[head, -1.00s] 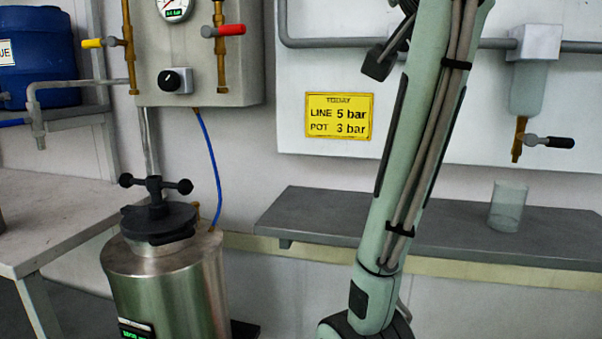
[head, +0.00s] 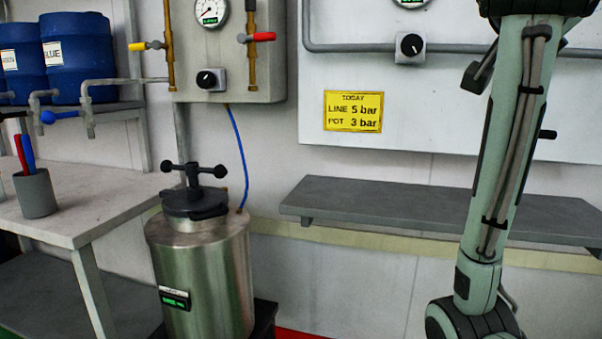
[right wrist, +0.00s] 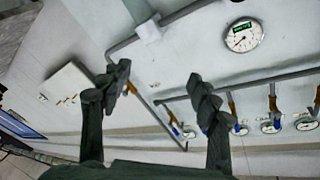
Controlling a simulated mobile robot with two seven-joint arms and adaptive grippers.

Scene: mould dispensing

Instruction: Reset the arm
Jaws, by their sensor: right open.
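My arm (head: 510,130) stands upright at the right of the head view, in front of the wall panel and the grey shelf. Its gripper is outside the head view. My right gripper (right wrist: 160,88) shows in the right wrist view with its two dark fingers wide apart and nothing between them. Beyond the fingers are a wall with grey pipes, a round gauge (right wrist: 243,36) and several smaller gauges with brass valves. The left gripper is in neither view.
A steel pot (head: 203,265) with a black clamp lid stands left of centre. A grey shelf (head: 385,203) runs along the wall behind my arm. A yellow sign (head: 353,111) hangs on the wall.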

